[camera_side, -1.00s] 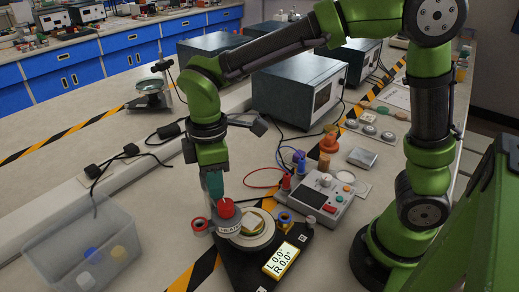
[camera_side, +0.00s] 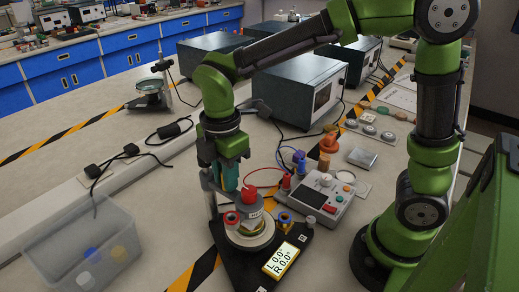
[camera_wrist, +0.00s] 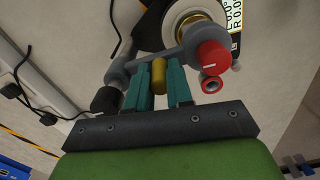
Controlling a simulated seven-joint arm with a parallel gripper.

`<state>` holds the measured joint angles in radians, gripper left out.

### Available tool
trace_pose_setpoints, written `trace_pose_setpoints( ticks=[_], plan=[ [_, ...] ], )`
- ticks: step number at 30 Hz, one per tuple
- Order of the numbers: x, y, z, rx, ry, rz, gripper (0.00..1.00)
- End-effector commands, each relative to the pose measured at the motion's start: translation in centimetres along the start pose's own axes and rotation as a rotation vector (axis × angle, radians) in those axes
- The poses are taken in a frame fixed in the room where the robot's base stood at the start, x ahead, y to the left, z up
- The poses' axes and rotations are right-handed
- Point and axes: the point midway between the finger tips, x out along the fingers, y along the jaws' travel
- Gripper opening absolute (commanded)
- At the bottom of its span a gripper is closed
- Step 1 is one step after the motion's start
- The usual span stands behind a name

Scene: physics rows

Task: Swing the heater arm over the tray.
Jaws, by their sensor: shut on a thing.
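The heater arm is a grey bar (camera_wrist: 170,52) with a red-capped head at its end; the head (camera_side: 251,196) stands over the dish area in the side view. In the wrist view the red cap (camera_wrist: 212,56) is at the upper right, overlapping the near rim of the white ring. The tray looks like a gold dish in that ring (camera_wrist: 178,10); in the side view the head mostly hides it. In the wrist view my gripper (camera_wrist: 160,76) is shut on a brass peg (camera_wrist: 159,70) on the bar.
A black base (camera_side: 240,268) carries a lit angle display (camera_side: 281,258). A clear bin (camera_side: 80,245) is at lower left. A red ring (camera_side: 232,218) sits beside the head.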

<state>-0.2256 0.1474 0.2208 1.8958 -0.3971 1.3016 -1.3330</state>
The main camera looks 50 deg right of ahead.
Motion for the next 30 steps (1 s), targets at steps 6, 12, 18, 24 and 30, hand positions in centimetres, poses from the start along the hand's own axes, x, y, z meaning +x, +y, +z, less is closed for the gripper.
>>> trace_pose_setpoints(
  ticks=[6, 12, 18, 24, 30],
  plan=[
    [-0.1, 0.0, 0.1, 0.003, 0.0, 0.0, 0.0],
    [-0.1, 0.0, 0.1, 0.003, -0.001, 0.001, 0.39],
    [-0.1, 0.0, 0.1, 0.002, -0.001, 0.0, 0.46],
    [-0.4, 0.1, 0.1, 0.002, 0.0, 0.002, 0.46],
    [-3.5, 0.1, 0.0, 0.004, 0.002, 0.006, 0.46]
  ],
)
